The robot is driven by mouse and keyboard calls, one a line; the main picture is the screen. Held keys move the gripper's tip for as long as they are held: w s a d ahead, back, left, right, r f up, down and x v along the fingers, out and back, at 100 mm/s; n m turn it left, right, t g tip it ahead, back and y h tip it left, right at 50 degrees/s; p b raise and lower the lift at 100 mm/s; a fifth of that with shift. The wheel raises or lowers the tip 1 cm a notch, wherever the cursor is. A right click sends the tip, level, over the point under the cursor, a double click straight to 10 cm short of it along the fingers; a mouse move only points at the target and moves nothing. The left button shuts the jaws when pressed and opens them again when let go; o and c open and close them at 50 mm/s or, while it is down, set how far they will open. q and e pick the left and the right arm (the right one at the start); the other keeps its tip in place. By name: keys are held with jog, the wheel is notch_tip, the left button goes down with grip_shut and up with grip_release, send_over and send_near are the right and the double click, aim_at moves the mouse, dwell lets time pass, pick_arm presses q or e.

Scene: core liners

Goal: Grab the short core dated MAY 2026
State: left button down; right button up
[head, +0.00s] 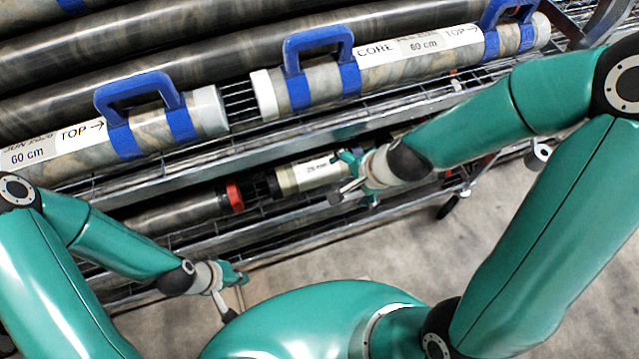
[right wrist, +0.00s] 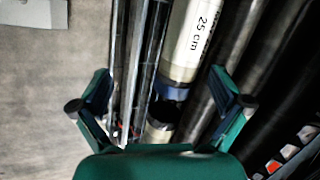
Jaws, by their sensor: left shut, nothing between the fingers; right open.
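A short pale core (head: 308,174) with a white label lies on the lower shelf in the head view. In the right wrist view a core (right wrist: 196,42) reads "25 cm"; no date is legible in either view. My right gripper (head: 341,180) is open at the right end of the short core. In the right wrist view its spread fingers (right wrist: 160,76) are on either side of the core's line, with the labelled part further ahead. My left gripper (head: 236,283) is shut and empty, low in front of the rack.
Two long cores with blue handles, a left one (head: 203,112) and a right one (head: 385,72), lie on the upper shelf, marked 60 cm. A dark tube with a red cap (head: 235,197) lies left of the short core. The shelf's metal edge (head: 225,238) runs in front.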

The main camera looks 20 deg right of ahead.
aim_at(323, 172)
jog(key=w+a+f+m+b, duration=0.1)
jog(key=w+f+b, duration=0.1)
jog(key=b, duration=0.1)
jog(key=w+a+f+m+t+b, duration=0.1)
jog(key=w+f+m+b, duration=0.1)
jog(key=b, duration=0.2)
jog(key=w+f+m+t+b, duration=0.1)
jog(key=w+f+b, duration=0.1)
jog(key=w+b, duration=0.1)
jog(key=shift+a+f+y+b, duration=0.3)
jog(key=shift+a+f+b, duration=0.1)
jog(key=shift+b, duration=0.2)
jog(key=shift+b+x, duration=1.75)
jog(key=shift+x, duration=1.15)
pick_arm(q)
notch_tip(323, 172, down, 17)
jog(key=shift+r, duration=0.15)
pick_arm(e)
jog(key=shift+w+a+r, duration=0.1)
jog(key=shift+r, duration=0.15)
jog(key=c, duration=1.2)
jog(key=shift+w+r, duration=0.1)
jog(key=shift+c, duration=1.3)
pick_arm(q)
jog(key=shift+r, duration=0.15)
pick_arm(e)
jog(key=shift+r, duration=0.15)
